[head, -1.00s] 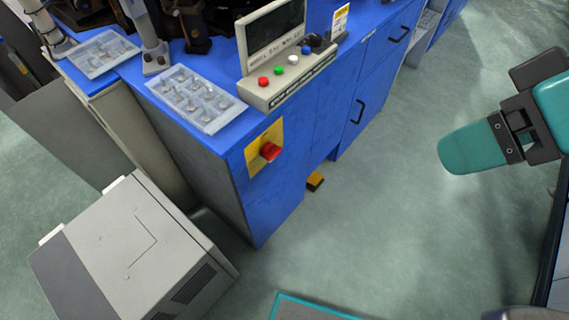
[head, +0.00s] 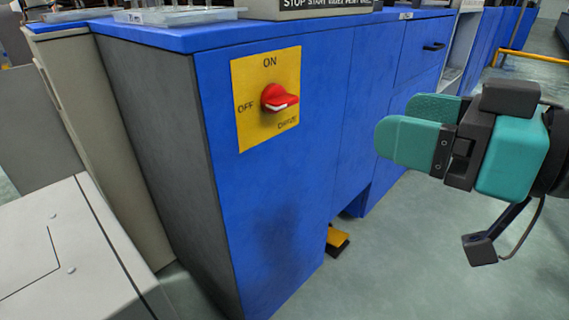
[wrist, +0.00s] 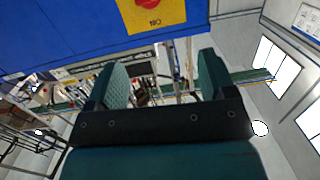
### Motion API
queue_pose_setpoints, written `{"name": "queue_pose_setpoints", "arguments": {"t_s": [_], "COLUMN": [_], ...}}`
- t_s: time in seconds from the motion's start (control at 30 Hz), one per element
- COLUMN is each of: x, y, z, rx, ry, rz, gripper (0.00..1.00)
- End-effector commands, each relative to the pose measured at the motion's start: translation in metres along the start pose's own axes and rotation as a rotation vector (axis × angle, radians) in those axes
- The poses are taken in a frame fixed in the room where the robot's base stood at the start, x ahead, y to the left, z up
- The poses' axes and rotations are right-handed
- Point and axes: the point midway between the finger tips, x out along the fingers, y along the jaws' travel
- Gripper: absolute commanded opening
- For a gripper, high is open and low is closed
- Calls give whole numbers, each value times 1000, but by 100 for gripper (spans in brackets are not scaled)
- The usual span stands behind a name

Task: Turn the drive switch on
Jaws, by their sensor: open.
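The drive switch is a red knob (head: 280,97) on a yellow plate (head: 250,132) on the blue cabinet's front. The plate reads ON at the top, OFF at the left and DRIVE at the lower right. The knob's grip lies roughly level, in line with OFF rather than ON. My gripper (head: 398,120) is open and empty, to the right of the switch and apart from it. In the wrist view the plate (wrist: 165,30) is upside down at the top edge, beyond my open fingers (wrist: 160,65), with the knob (wrist: 148,3) partly cut off.
The blue cabinet (head: 330,110) runs back to the right. A light grey box (head: 60,250) stands at the lower left. A yellow pedal (head: 337,240) is on the floor by the cabinet. Clear trays (head: 180,15) lie on top. The floor at the lower right is free.

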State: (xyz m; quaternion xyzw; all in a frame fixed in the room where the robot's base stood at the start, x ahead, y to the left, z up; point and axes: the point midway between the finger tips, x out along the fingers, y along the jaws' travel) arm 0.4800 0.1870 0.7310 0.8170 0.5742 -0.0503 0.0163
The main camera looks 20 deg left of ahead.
Motion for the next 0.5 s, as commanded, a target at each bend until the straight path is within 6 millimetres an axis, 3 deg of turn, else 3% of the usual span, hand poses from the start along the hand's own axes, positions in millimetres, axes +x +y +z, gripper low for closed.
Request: {"name": "queue_pose_setpoints", "arguments": {"t_s": [0.03,0.13,0.5], "x": [4,6,19], "y": [3,8,11], "z": [24,31,22], "rx": [-7,-19,-24], "ry": [27,70,104], "rz": [12,31,40], "gripper": [77,77,77]}}
